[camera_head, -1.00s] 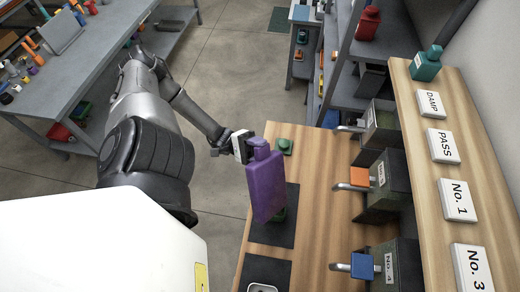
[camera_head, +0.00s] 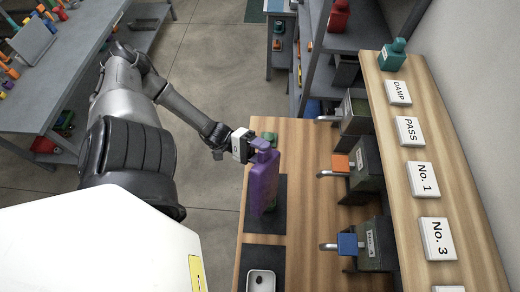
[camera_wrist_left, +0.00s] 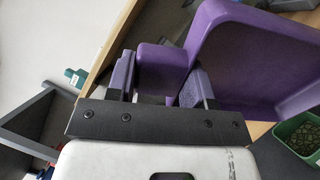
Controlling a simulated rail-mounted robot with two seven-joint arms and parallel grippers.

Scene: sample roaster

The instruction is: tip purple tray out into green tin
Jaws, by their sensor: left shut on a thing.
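The purple tray (camera_head: 263,183) is held by its end tab in my left gripper (camera_head: 252,145), whose fingers are shut on it. The tray is tilted steeply above the bench in the head view. In the left wrist view the tray (camera_wrist_left: 245,50) shows its inner floor and walls, with nothing seen in the visible part. The green tin (camera_wrist_left: 301,138) is at the lower right of the left wrist view, below the tray, with small greenish grains inside. In the head view the tray hides the spot where the tin stands. My right gripper is out of view.
A white dish (camera_head: 261,281) with a dark bit in it sits at the near end of the wooden bench (camera_head: 308,190). A small green object (camera_head: 270,137) is beyond the tray.

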